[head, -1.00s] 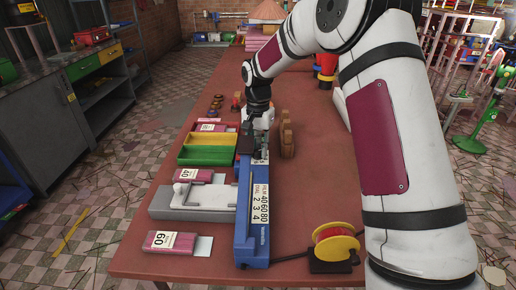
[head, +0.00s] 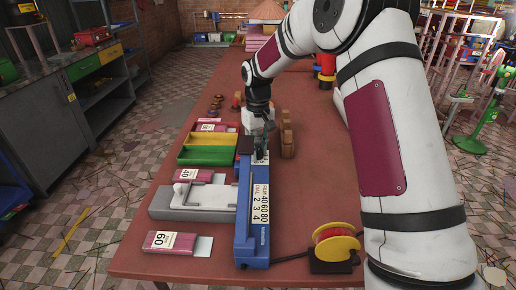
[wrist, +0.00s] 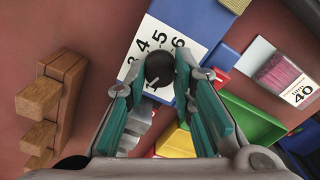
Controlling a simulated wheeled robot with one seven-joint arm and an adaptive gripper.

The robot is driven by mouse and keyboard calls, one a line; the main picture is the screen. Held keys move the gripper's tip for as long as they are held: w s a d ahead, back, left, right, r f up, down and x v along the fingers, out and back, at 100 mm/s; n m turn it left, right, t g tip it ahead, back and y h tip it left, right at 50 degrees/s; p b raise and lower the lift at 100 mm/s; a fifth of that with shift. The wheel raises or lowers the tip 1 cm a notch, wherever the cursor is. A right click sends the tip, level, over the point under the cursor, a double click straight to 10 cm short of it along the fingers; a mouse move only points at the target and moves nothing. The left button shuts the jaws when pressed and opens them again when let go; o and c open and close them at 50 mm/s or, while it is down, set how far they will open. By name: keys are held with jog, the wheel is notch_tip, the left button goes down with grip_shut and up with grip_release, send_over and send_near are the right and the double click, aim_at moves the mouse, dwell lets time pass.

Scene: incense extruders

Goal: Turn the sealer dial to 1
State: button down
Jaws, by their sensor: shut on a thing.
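The sealer (head: 245,215) is a long blue body on the red-brown table, with a white label (head: 261,205) about film sizes and dial numbers. Its black round dial (wrist: 159,69) shows in the wrist view on a white number plate (wrist: 151,39), where 3, 4, 5 and 6 are readable. My gripper (wrist: 161,66) is shut on the dial, with a teal-padded finger on each side. A small pale mark shows on the dial's lower edge; I cannot tell its exact setting. In the head view my gripper (head: 261,152) hides the dial at the sealer's far end.
Green and yellow trays (head: 207,149) and a grey-white device (head: 192,202) stand left of the sealer. Pink packs numbered 40 and 60 lie nearby. A wooden rack (head: 287,140) stands close right of my gripper. A yellow-rimmed red spool (head: 336,243) sits near the front right.

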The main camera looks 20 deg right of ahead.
aim_at(258, 151)
jog(key=n, duration=0.5)
jog(key=shift+w+n, duration=0.1)
jog(key=shift+n, duration=0.2)
jog(key=shift+r, duration=0.1)
dwell(0.3)
jog(key=c, duration=1.6)
grip_release()
jog(key=shift+c, duration=0.2)
notch_tip(258, 151, up, 12)
